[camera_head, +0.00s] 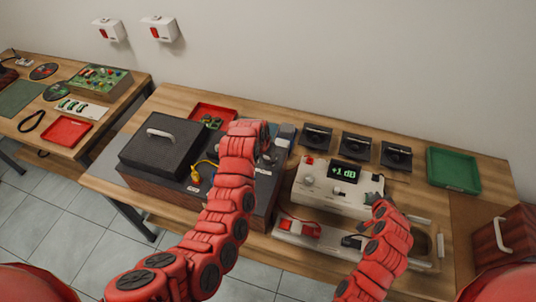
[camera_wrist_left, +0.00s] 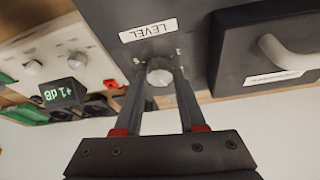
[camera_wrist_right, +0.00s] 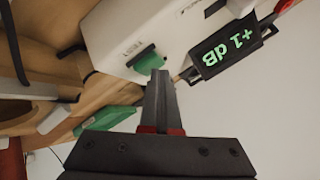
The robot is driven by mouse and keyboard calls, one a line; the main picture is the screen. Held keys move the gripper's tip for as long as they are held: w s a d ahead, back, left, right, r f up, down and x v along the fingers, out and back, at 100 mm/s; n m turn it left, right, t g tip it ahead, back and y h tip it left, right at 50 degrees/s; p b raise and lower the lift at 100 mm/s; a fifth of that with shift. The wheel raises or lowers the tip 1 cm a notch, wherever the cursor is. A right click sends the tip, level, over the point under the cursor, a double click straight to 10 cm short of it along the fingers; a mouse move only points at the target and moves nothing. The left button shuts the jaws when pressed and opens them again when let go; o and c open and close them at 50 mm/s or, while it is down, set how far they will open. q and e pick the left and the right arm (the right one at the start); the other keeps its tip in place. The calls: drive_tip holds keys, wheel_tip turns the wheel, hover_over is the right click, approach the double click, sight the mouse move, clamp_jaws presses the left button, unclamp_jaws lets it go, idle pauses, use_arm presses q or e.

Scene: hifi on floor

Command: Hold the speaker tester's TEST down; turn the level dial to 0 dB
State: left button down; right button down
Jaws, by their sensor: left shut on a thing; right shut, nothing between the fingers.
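The speaker tester (camera_head: 318,190) is a white box on the bench. Its dark display (camera_head: 344,172) reads +1 dB in green, also legible in the right wrist view (camera_wrist_right: 225,47). In the left wrist view my left gripper (camera_wrist_left: 160,78) is shut on the silver level dial (camera_wrist_left: 159,70), beside the LEVEL label (camera_wrist_left: 148,30) on a dark box. In the head view my arm hides that dial. In the right wrist view my right gripper (camera_wrist_right: 160,77) is shut and empty, its tips at the green TEST button (camera_wrist_right: 146,60) and seemingly touching it. How far the button is pressed is unclear.
A dark lidded unit (camera_head: 162,147) with a grey handle stands left of my left arm. Several black speaker units (camera_head: 356,146) and a green tray (camera_head: 453,170) lie behind the tester. A red tray (camera_head: 212,112) lies at the back. A second bench is at the left.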

use_arm(q)
drive_tip(key=n, duration=0.2)
drive_tip(key=n+y, duration=0.1)
drive_tip(key=n, duration=0.1)
drive_tip(key=shift+d+n+t+y, duration=0.2)
drive_tip(key=shift+n+t+y, duration=0.1)
drive_tip(key=shift+n+y, duration=0.7)
drive_tip(key=shift+n, duration=1.1)
drive_tip(key=c, duration=0.5)
unclamp_jaws()
